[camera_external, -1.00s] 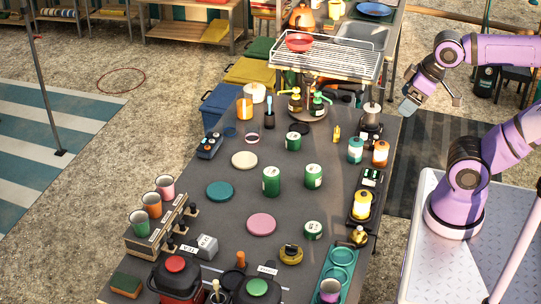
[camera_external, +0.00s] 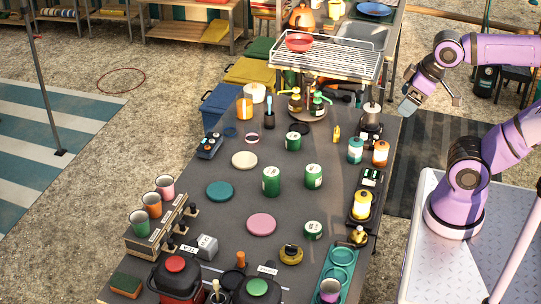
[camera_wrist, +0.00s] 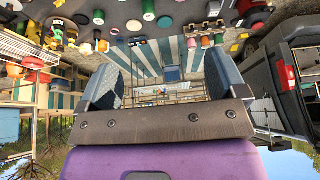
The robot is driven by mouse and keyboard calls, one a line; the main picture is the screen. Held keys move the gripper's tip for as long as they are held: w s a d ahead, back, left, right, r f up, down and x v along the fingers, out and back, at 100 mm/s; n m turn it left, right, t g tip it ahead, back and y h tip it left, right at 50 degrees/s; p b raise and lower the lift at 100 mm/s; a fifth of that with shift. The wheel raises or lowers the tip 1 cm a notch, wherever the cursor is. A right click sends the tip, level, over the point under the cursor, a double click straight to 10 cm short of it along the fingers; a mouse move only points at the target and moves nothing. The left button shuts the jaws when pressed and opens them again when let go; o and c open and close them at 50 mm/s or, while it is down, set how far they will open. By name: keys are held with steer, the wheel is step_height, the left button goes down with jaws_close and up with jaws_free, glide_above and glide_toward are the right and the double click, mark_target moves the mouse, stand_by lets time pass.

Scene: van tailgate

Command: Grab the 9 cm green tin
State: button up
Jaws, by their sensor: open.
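Several green tins stand on the dark table. The tallest-looking green tin (camera_external: 271,181) is near the middle, with a slightly shorter green tin with a pale label (camera_external: 313,176) just right of it. A smaller green tin (camera_external: 293,142) stands farther back, and a low green tin (camera_external: 313,230) stands nearer the front. I cannot tell which is 9 cm. My gripper (camera_external: 432,100) is open and empty, raised beyond the table's right edge, well apart from all the tins. Its spread fingers (camera_wrist: 162,85) also show in the wrist view, with nothing between them.
A wire rack (camera_external: 325,62) stands over the table's back. Orange and teal jars (camera_external: 380,153) and a yellow jar (camera_external: 362,204) line the right edge. Flat discs, such as a pink one (camera_external: 261,224), lie left of the tins. Cups (camera_external: 152,204) stand at the left edge.

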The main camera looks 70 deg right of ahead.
steer(key=w+d+f+n+g, duration=0.1)
steer(key=w+f+n, duration=0.15)
steer(key=w, duration=0.95)
steer(key=n+y, duration=0.3)
steer(key=n, duration=0.3)
glide_above(272, 171)
steer(key=s+d, duration=0.2)
step_height(272, 171, down, 31)
steer(key=shift+g, duration=0.4)
steer(key=x, duration=1)
steer(key=shift+s+a+f, duration=0.15)
steer(key=c, duration=1.1)
